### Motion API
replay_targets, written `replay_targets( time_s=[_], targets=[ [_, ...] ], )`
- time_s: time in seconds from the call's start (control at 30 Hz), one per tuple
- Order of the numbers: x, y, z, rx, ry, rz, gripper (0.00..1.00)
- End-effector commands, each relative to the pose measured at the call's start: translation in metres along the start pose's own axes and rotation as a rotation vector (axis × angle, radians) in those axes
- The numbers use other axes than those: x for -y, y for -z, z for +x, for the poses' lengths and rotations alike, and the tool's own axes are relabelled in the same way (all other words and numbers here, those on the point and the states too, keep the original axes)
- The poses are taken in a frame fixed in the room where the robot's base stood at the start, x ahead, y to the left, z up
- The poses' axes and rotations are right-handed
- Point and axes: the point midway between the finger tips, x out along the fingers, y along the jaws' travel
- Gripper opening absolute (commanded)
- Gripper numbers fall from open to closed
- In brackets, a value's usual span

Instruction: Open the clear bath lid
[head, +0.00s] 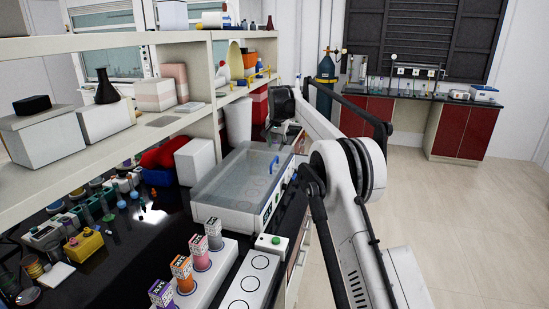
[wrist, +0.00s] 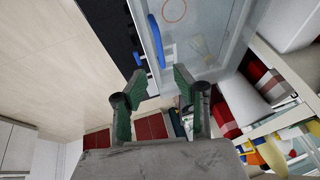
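The bath (head: 225,213) is a white box on the bench with a clear lid (head: 235,172) lying flat over its top. A blue handle (head: 274,164) sits on the lid's right edge. In the wrist view the clear lid (wrist: 205,38) fills the upper middle, with the blue handle (wrist: 156,42) at its left edge. My gripper (wrist: 160,82) has green-padded fingers spread apart with nothing between them. The handle shows just beyond the fingertips, roughly in line with the gap; I see no clear contact. In the head view the fingers are hard to make out.
A rack (head: 205,270) with several labelled tubes stands in front of the bath. A white box (head: 195,161) and shelves (head: 120,125) are to its left. Small items crowd the black bench at left. The floor (head: 470,220) at right is clear.

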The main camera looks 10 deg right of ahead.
Motion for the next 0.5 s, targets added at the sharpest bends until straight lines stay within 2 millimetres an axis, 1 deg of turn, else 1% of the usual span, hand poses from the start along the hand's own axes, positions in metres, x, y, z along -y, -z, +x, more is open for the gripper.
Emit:
replay_targets(
  time_s=[0.03,0.2,0.4,0.5],
  targets=[
    [0.0,0.001,0.009,0.0,0.0,0.0,0.28],
    [0.0,0.001,0.036,0.0,0.0,0.0,0.28],
    [0.0,0.0,0.064,0.0,0.0,0.0,0.28],
    [0.0,0.001,0.074,0.0,0.0,0.0,0.28]
  ],
)
